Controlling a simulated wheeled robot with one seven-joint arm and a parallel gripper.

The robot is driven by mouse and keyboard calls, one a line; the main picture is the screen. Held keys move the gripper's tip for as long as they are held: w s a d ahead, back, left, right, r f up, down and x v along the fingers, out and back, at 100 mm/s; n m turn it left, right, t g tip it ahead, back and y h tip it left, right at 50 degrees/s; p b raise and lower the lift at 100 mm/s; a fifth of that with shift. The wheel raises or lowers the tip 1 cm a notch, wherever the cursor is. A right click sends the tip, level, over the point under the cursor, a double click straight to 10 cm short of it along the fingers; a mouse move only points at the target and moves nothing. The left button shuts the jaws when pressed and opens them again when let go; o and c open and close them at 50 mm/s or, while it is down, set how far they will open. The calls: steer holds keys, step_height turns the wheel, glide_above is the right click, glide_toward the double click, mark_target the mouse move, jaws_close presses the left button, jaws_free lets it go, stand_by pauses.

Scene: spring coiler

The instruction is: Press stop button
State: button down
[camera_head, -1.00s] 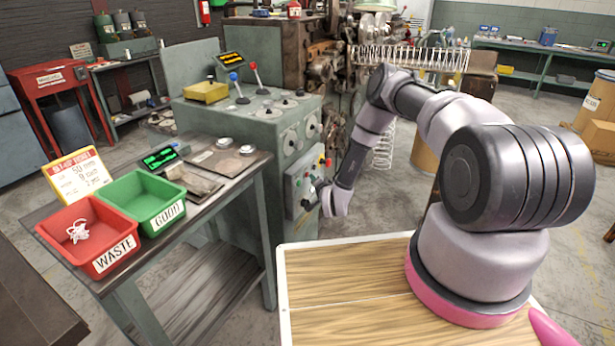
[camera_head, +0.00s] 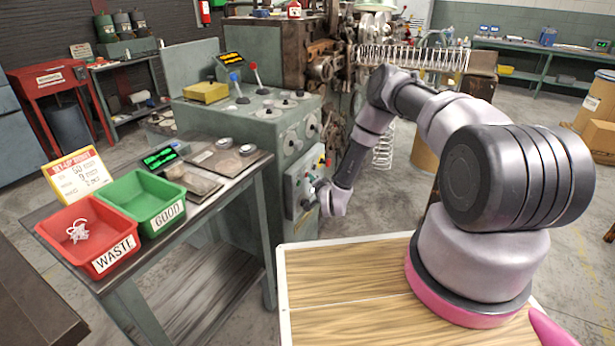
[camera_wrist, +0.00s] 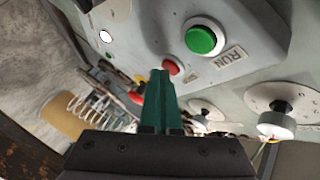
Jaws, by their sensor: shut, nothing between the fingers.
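The grey control panel (camera_head: 294,183) is on the front of the green machine cabinet. In the wrist view, a round red button (camera_wrist: 171,67) sits on the panel beside a larger green button (camera_wrist: 204,38) labelled RUN. The small label by the red button is too small to read. My gripper (camera_wrist: 161,74) has its green fingers shut together and empty. Its tips overlap the lower left edge of the red button in the picture; I cannot tell whether they touch it. In the head view, my gripper (camera_head: 317,188) is at the panel's front, partly hidden by its own wrist.
A second red button (camera_wrist: 137,97) with yellow around it lies left of the fingers. A table with a red bin (camera_head: 72,258) and a green bin (camera_head: 130,212) stands left of the cabinet.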

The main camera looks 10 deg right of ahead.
steer(key=shift+s+d, duration=0.4)
steer(key=shift+d, duration=0.15)
steer(key=shift+s+d, duration=0.75)
steer(key=shift+d, duration=0.25)
steer(key=shift+s+d, duration=0.7)
steer(key=shift+d, duration=0.3)
